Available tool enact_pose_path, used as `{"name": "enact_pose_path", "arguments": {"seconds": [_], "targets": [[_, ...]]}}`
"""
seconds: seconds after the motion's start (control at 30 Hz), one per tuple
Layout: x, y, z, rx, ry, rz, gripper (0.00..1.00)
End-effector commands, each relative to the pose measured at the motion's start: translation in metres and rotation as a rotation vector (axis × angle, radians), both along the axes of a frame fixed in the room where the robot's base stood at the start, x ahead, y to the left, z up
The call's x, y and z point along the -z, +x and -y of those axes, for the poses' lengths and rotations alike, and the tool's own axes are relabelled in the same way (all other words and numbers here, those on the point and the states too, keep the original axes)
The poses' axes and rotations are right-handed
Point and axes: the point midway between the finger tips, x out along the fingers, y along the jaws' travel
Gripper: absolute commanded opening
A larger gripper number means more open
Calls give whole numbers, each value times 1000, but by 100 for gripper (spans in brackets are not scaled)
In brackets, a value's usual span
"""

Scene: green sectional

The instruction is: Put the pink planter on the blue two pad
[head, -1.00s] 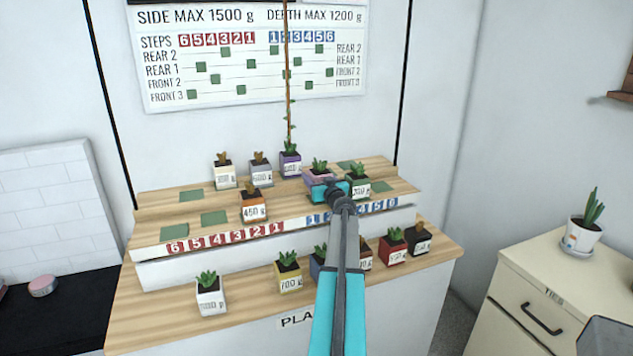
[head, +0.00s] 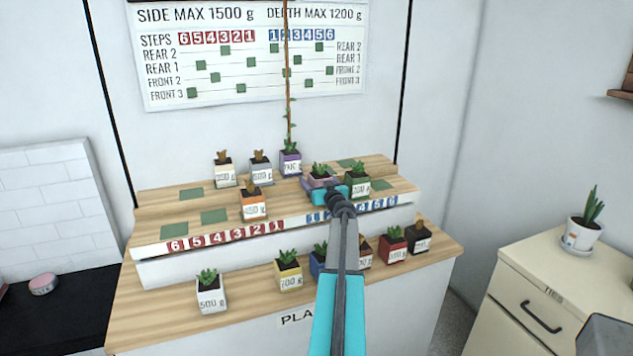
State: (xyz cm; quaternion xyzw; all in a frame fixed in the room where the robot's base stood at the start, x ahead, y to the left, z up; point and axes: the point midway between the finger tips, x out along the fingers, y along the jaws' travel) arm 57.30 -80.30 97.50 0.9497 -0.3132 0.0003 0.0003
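The pink planter (head: 313,182), a small pot with a green succulent, is at the right half of the tiered wooden stand. My teal gripper (head: 333,191) is at its front right side and covers much of it. The planter and gripper have moved down together, so the gripper appears shut on it, though the fingertips are mostly hidden. I cannot tell whether the pot touches the step. The blue two pad is hidden behind my gripper and the planter; the blue number strip (head: 378,206) runs along the stand's front edge.
A green planter (head: 358,186) stands close right of the gripper, and a purple planter (head: 290,163) with a tall stem behind left. An orange planter (head: 253,208) is further left. Bare green pads (head: 214,217) show at left. Several planters line the lower shelf (head: 150,305).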

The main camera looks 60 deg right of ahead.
Motion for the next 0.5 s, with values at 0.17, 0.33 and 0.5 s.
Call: {"name": "enact_pose_path", "arguments": {"seconds": [0.17,0.33,0.5], "targets": [[0,0,0,0,0,0,77],[-1,0,0,0,0,0,77],[-4,0,0,0,-1,-1,77]]}}
